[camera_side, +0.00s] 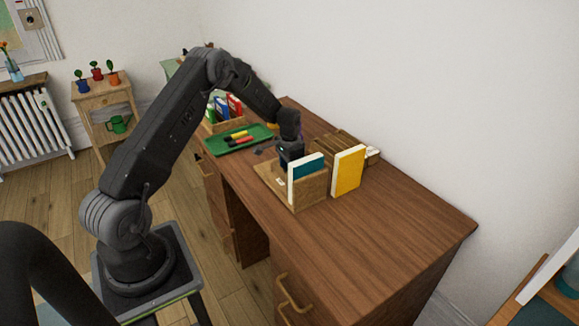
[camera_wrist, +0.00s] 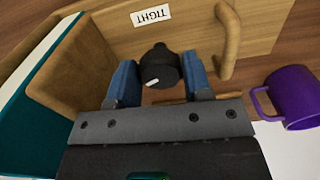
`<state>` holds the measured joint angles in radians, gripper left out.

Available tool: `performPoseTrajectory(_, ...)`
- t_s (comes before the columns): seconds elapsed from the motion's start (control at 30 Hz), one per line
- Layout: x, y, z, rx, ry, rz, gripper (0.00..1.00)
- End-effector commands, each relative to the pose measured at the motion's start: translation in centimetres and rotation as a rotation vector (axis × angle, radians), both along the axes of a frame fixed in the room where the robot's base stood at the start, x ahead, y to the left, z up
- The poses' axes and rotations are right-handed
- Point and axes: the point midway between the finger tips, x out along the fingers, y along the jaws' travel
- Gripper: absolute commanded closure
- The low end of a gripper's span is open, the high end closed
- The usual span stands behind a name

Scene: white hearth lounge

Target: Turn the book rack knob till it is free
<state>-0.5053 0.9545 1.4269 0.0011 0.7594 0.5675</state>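The black knob (camera_wrist: 166,70) has a white pointer mark aimed to the lower left. My gripper (camera_wrist: 160,62) has its two blue fingers apart, one on each side of the knob. A gap shows at the left finger; I cannot tell if the right finger touches. In the side view my gripper (camera_side: 290,158) is low over the rack and hides the knob.
A purple mug (camera_wrist: 297,97) stands right of the rack in the wrist view. A curved wooden piece (camera_wrist: 230,40) rises close to the right finger. A green tray (camera_side: 240,140) with markers lies behind on the desk (camera_side: 390,240). The desk's front right is clear.

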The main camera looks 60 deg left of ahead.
Motion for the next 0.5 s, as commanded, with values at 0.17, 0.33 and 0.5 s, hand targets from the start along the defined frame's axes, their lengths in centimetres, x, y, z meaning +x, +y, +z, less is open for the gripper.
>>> performPoseTrajectory(0.17, 0.0, 0.0, 0.02, 0.0, 0.0, 0.0, 0.72)
performPoseTrajectory(0.33, 0.0, -0.01, 0.02, 0.0, 0.0, 0.01, 0.8)
performPoseTrajectory(0.5, 0.01, -0.04, 0.01, -0.001, 0.0, 0.102, 0.8)
